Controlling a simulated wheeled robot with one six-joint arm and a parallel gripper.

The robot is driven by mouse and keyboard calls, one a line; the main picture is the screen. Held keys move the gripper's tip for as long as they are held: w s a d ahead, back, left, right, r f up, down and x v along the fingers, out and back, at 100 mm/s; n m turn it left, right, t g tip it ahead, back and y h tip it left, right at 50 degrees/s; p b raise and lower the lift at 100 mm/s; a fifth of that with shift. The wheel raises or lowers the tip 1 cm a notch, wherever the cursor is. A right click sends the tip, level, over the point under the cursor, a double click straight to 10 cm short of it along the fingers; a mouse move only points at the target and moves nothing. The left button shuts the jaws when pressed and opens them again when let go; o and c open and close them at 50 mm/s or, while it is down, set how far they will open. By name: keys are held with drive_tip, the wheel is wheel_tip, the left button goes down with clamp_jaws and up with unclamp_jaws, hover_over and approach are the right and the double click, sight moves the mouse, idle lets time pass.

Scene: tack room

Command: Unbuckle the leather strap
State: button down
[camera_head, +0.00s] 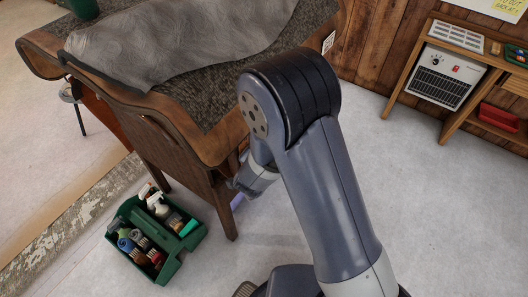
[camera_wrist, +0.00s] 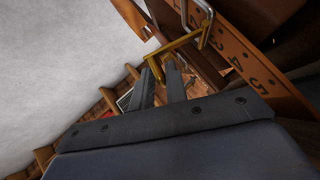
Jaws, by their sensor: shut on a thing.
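The leather strap (camera_wrist: 232,55) shows in the wrist view as an orange-brown band with dark holes and stamped numbers, running down the right side. A brass-coloured bent bar (camera_wrist: 182,47) is beside it, with a silver metal loop (camera_wrist: 205,30) at its upper end. My gripper (camera_wrist: 161,73) has its fingers at the lower end of the brass bar and is shut on it. How the bar joins the strap and buckle is unclear. In the head view the strap and buckle do not show, and my arm hides most of the gripper, low beside the wooden stand.
The wooden stand (camera_head: 165,118) carries a grey blanket (camera_head: 180,40). A green caddy (camera_head: 168,262) with several bottles and brushes is on the floor near the stand leg. A shelf with a white heater (camera_head: 447,78) stands at the right wall. Floor between them is clear.

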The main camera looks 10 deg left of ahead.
drive_tip(key=shift+w+a+r, duration=0.2)
drive_tip(key=shift+a+r, duration=0.1)
drive_tip(key=shift+a, duration=0.05)
drive_tip(key=c, duration=1.6)
unclamp_jaws()
drive_tip(key=shift+f, duration=0.1)
drive_tip(key=shift+s+d+f, duration=0.1)
drive_tip(key=p+v, duration=0.1)
drive_tip(key=v, duration=0.9)
drive_tip(key=shift+s+r, duration=0.25)
drive_tip(key=shift+r, duration=0.05)
